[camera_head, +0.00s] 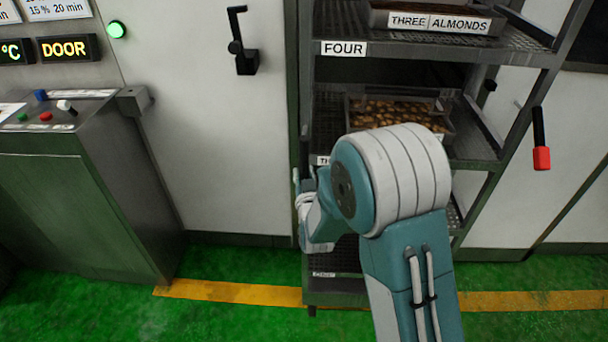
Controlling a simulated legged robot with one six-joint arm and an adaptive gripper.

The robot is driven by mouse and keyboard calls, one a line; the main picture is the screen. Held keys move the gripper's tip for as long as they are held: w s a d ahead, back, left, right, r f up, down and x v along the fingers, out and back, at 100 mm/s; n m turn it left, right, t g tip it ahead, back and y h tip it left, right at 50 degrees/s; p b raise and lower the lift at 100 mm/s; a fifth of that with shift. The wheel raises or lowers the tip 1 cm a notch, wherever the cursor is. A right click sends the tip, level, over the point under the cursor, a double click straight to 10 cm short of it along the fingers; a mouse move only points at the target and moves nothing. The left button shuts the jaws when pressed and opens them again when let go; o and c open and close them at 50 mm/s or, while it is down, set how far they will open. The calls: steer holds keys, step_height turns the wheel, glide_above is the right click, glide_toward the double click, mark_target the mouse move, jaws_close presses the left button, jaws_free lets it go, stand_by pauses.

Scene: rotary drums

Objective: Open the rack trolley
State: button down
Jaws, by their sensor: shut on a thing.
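The rack trolley (307,110) is a tall grey metal rack with several shelves, standing against the pale wall panels. An upper shelf bears the label FOUR, and a tray above it is labelled THREE ALMONDS. A tray of almonds (400,112) sits on the shelf below, partly behind my arm. My gripper (303,185) is at the trolley's left front edge, around the height of a middle shelf. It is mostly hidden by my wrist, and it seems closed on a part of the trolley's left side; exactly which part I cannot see.
A control console (85,180) with coloured knobs stands at left. A white door panel with a black handle (241,45) is behind it. A red-tipped lever (541,140) is at right. The green floor (230,325) with a yellow line (225,291) is clear in front.

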steer(key=shift+s, duration=0.1)
steer(key=shift+c, duration=2)
jaws_free()
steer(key=shift+a, duration=0.1)
steer(key=s+d, duration=0.1)
steer(key=s, duration=1)
steer(key=shift+s+d, duration=0.3)
steer(key=shift+d, duration=0.1)
